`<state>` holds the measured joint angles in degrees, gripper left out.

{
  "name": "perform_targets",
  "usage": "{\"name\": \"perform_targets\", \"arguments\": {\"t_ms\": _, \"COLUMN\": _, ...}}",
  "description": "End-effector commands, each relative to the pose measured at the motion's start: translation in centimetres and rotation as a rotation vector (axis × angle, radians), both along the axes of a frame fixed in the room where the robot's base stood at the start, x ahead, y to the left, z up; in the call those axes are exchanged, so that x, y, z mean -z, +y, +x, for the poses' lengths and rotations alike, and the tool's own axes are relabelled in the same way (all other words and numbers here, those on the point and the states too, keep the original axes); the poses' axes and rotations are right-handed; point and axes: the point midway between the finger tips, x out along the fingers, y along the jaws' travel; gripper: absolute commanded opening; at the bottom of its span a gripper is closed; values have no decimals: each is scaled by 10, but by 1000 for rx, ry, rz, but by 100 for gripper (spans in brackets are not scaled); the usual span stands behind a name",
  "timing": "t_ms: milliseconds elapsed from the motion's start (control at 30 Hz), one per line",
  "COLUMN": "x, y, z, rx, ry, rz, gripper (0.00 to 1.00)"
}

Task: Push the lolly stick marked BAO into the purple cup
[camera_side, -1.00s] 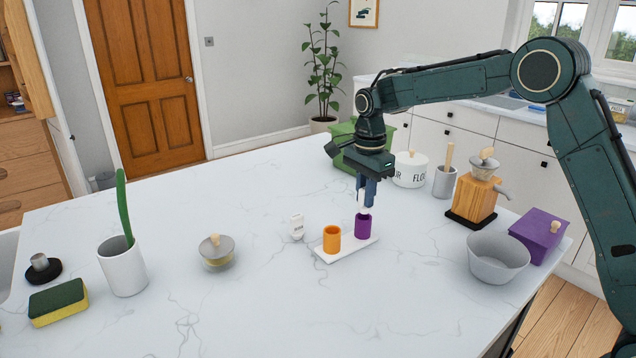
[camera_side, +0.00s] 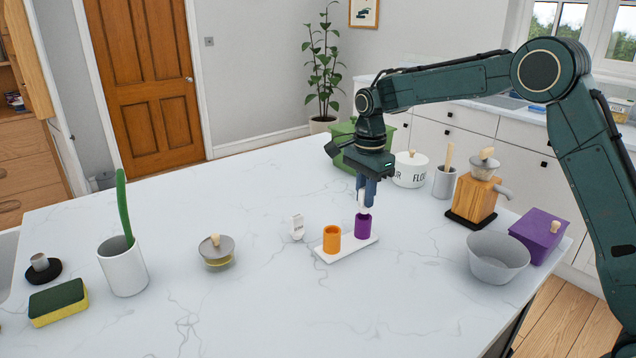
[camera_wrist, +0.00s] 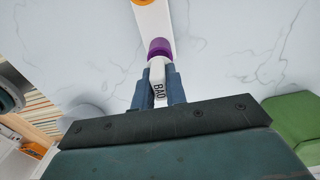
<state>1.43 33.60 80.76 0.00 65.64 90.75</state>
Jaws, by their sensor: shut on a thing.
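The purple cup (camera_side: 363,227) stands on a white tray (camera_side: 345,250) beside an orange cup (camera_side: 332,239). My gripper (camera_side: 364,207) is directly above the purple cup, pointing down. It is shut on a white lolly stick (camera_wrist: 157,70) whose black BAO lettering shows between the fingers in the wrist view. The stick's lower end is at the mouth of the purple cup, which also shows in the wrist view (camera_wrist: 160,46). How deep the end sits inside is hidden by the cup wall.
A small white marked piece (camera_side: 297,227) stands left of the tray. A grey bowl (camera_side: 497,258), a wooden grinder (camera_side: 474,198) and a purple box (camera_side: 541,235) stand to the right. The counter in front of the tray is clear.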

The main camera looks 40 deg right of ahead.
Motion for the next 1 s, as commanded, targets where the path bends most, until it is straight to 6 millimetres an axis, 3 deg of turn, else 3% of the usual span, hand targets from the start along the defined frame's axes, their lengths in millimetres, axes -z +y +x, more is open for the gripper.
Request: {"name": "perform_targets", "arguments": {"t_ms": 1000, "x": 14, "y": 0, "z": 0, "rx": 0, "ry": 1, "rz": 0, "gripper": 0}}
